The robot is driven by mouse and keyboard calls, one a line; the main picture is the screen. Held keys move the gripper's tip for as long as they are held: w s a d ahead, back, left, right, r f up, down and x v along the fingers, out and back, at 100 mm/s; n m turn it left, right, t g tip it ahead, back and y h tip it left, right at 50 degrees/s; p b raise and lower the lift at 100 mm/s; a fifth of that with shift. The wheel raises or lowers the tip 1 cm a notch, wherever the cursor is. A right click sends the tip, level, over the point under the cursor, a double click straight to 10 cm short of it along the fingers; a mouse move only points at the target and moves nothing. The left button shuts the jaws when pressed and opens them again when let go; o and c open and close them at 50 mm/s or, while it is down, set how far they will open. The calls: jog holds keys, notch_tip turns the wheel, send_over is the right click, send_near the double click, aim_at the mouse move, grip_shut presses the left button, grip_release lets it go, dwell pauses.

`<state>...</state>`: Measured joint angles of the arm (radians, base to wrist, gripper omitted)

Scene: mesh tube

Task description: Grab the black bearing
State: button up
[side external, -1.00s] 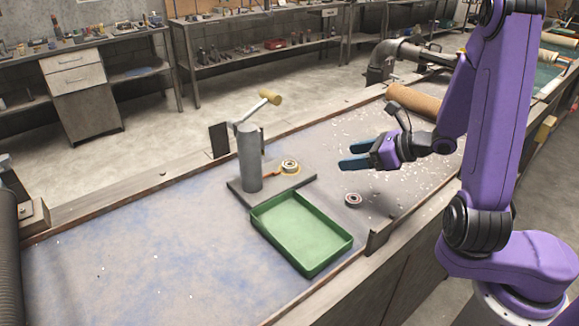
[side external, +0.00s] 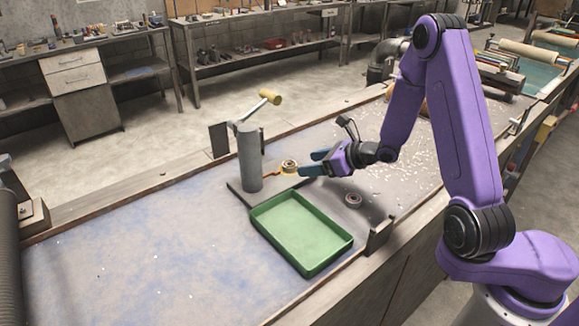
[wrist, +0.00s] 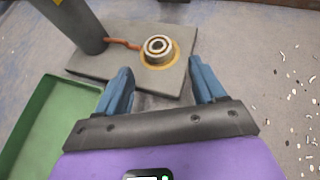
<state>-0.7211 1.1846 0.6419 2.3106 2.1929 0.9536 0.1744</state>
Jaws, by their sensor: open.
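A dark bearing (side external: 353,200) lies flat on the table, right of the green tray, in the side view; the wrist view does not show it. Another bearing, pale with a dark ring (side external: 289,166), sits on an orange ring on the grey base plate (side external: 240,196). In the wrist view this bearing (wrist: 157,47) is just beyond and between my fingertips. My gripper (side external: 312,163) is open and empty, with its blue fingers pointing toward the bearing on the plate. The wrist view shows the open fingers (wrist: 160,70) reaching the near part of the plate.
A grey post (side external: 249,160) with a lever handle (side external: 270,97) stands on the plate beside the bearing. The empty green tray (side external: 300,232) lies in front of the plate. White chips (side external: 400,165) are scattered on the right; the left tabletop is clear.

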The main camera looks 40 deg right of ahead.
aim_at(287, 165)
jog(key=shift+r+x, duration=0.2)
jog(key=shift+x, duration=1.15)
jog(key=shift+r+x, duration=0.25)
jog(key=shift+x, duration=1.15)
jog(key=shift+w+a, duration=0.15)
jog(key=shift+w, duration=0.05)
jog(key=shift+f, duration=0.1)
jog(key=c, duration=1.2)
